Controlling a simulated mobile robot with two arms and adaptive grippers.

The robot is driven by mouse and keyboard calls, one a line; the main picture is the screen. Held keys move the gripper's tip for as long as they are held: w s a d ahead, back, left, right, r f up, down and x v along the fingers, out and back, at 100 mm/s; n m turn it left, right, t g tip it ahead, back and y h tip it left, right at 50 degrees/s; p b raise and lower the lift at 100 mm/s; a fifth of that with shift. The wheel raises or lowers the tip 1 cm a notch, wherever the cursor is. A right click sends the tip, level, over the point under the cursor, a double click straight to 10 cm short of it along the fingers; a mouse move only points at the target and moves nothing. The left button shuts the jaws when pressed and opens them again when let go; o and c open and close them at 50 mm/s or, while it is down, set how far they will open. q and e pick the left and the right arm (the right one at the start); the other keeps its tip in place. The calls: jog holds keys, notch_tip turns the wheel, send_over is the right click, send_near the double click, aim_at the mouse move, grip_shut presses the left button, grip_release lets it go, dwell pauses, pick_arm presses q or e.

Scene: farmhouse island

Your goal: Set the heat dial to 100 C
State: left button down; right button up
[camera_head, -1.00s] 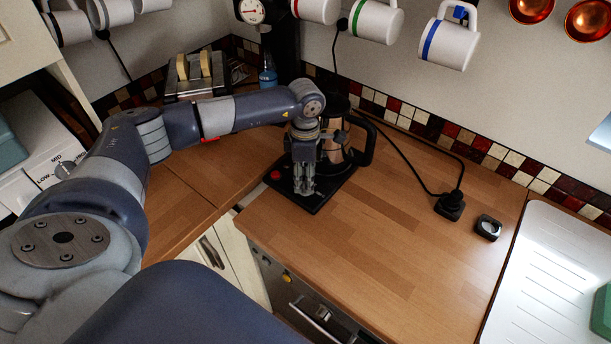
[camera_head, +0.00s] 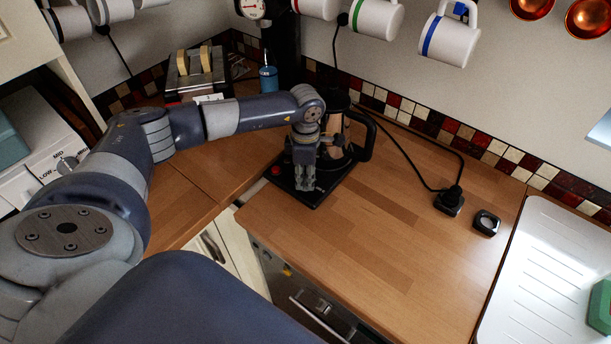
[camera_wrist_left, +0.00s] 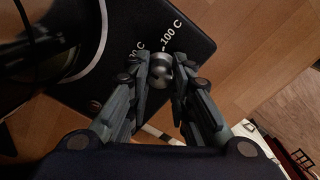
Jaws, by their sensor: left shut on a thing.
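The heat dial (camera_wrist_left: 159,68) is a small round metal knob on the black kettle base (camera_wrist_left: 130,22) in the left wrist view. A white "100 C" mark is printed just beyond it, up and right; another label ending in "C" at its left is partly covered. My left gripper (camera_wrist_left: 160,78) points down with its two fingers shut on the dial's sides. In the head view, my left gripper (camera_head: 304,178) stands over the front of the base (camera_head: 327,194) and hides the dial. The kettle (camera_head: 334,132) with a black handle stands behind it. My right gripper is out of view.
A red button (camera_head: 276,170) is at the base's left. A black cord runs to a plug (camera_head: 449,200), with a small dark square item (camera_head: 486,223) beside it. A toaster (camera_head: 199,76) stands at the back left. The wooden counter (camera_head: 370,240) is clear in front.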

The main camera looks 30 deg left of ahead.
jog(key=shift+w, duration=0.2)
pick_arm(q)
jog(key=shift+w, duration=0.1)
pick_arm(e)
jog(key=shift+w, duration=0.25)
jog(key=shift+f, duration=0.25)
pick_arm(q)
jog(key=shift+m+b, duration=0.6)
jog(key=shift+b, duration=0.35)
jog(key=m+b, duration=0.6)
jog(key=b, duration=0.1)
jog(key=shift+w+f+m+b, duration=0.1)
jog(key=shift+m+b, duration=0.25)
jog(key=shift+m, duration=0.05)
jog(key=m+b, duration=0.2)
jog(key=m, duration=0.1)
jog(key=shift+b, duration=0.3)
jog(key=shift+r+m+b, duration=0.25)
jog(key=shift+m+b, duration=0.05)
jog(key=shift+m, duration=0.3)
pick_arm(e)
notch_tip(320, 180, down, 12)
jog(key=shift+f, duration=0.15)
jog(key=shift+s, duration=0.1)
